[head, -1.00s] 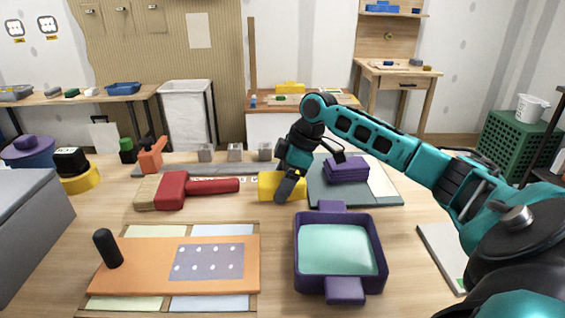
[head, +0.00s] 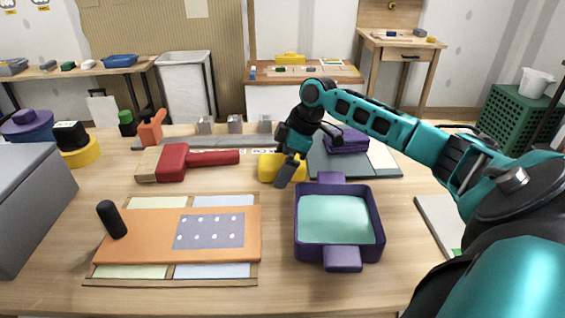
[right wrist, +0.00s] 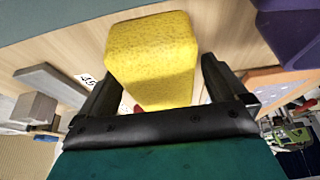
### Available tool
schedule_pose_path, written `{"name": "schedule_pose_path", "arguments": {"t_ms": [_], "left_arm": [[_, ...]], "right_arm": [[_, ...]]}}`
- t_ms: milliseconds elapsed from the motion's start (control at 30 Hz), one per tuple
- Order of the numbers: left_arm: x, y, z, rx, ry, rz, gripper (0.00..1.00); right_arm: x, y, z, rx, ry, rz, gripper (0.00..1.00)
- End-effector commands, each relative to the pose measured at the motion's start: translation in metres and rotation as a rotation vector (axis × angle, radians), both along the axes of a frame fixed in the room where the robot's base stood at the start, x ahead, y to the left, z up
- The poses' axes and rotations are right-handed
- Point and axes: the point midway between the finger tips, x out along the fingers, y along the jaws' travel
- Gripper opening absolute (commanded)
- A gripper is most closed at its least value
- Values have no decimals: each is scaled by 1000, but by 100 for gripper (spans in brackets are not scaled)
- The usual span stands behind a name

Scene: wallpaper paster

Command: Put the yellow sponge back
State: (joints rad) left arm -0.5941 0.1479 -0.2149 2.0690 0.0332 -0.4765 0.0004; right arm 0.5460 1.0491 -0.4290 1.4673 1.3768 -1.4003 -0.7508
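The yellow sponge (head: 267,166) is a block near the middle of the table, behind the purple tray and right of the red-handled tool. My right gripper (head: 287,172) is on it, with a dark finger across its right part. In the right wrist view the sponge (right wrist: 152,55) fills the space between the two fingers of my right gripper (right wrist: 165,85), close against both fingertips. Whether its underside touches the table is hard to tell. My left gripper is not in view.
A purple tray (head: 302,240) with a pale green inside stands in front of the sponge. A red tool (head: 172,163) lies left, an orange board (head: 150,225) nearer. Purple blocks (head: 347,140) sit on a grey mat (head: 385,167) at right. Small grey blocks (head: 236,125) stand behind.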

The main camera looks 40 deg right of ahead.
Motion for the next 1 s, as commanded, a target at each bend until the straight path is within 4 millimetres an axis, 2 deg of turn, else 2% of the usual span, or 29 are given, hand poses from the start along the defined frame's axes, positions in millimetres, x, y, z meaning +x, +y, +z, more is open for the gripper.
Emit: {"name": "schedule_pose_path", "arguments": {"t_ms": [267, 500, 533, 700, 1000], "left_arm": [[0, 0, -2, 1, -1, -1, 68], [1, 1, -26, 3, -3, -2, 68], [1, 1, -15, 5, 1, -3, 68], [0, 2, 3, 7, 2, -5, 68], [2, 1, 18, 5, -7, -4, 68]], "right_arm": [[0, 0, -1, -1, -1, 0, 100], [0, -1, -6, -2, -3, 1, 100], [-2, -4, 12, -2, -4, -2, 100], [-5, -20, 55, 1, -4, -4, 100], [-20, -37, 106, -1, -1, 0, 100]]}}
